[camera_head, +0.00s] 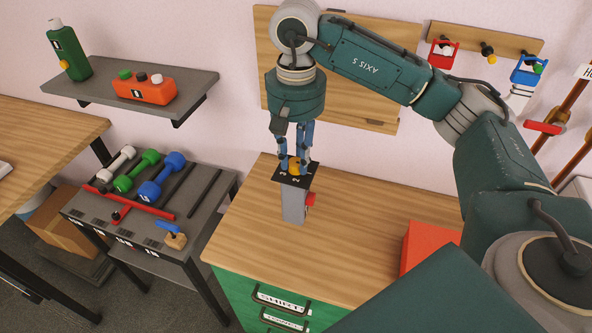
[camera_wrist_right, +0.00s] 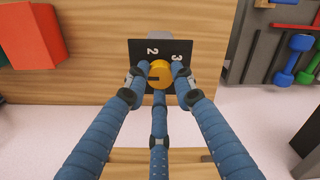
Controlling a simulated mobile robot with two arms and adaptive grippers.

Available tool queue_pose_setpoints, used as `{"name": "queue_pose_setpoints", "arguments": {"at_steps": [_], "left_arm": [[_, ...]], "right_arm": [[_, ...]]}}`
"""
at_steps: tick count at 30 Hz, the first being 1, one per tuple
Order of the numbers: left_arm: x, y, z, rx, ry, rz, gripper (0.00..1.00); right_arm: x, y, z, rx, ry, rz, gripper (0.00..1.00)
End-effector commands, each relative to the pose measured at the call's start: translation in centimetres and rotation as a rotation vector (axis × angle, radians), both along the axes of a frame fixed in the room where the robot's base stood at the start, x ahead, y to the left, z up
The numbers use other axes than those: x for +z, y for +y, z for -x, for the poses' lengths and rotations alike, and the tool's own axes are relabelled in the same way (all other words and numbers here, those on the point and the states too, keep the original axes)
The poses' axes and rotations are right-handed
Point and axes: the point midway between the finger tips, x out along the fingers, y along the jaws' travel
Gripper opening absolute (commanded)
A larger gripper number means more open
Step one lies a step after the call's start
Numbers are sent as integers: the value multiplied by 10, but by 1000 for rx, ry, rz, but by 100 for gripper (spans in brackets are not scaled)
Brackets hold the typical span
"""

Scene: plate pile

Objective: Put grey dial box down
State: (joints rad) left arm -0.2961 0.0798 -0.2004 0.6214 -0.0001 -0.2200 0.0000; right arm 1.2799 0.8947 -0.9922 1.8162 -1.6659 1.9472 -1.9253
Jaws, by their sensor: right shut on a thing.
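The grey dial box (camera_head: 293,204) has a black top plate with white numbers, a yellow dial and a red part on its right side. It stands upright over the wooden top of the green drawer cabinet (camera_head: 350,215). I cannot tell whether its base touches the wood. My right gripper (camera_head: 295,163) points down from above with its blue fingers shut around the yellow dial. In the right wrist view the fingers close on the dial over the black plate (camera_wrist_right: 143,52). My left gripper is not in view.
An orange-red box (camera_head: 428,245) sits on the right of the cabinet top. A dumbbell rack (camera_head: 205,190) stands to the left. The wood left and front of the dial box is clear.

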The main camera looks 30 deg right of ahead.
Motion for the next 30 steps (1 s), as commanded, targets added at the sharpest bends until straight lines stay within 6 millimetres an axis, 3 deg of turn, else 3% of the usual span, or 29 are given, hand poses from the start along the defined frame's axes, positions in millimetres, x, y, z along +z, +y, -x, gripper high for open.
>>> {"name": "queue_pose_setpoints", "arguments": {"at_steps": [3, 12, 24, 25, 27, 30], "left_arm": [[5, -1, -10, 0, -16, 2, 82], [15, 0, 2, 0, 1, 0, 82], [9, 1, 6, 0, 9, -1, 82], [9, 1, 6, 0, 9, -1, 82], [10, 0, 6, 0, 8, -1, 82], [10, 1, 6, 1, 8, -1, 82]], "right_arm": [[-6, 0, 0, -1, 0, -1, 0], [-43, 0, 0, -1, 0, -1, 0], [-50, 0, 0, 0, -3, -1, 0], [-51, 0, 0, 0, 0, -1, 26], [-50, 0, 0, 0, 0, 0, 40], [-50, 0, 0, 0, 0, 0, 43]]}}
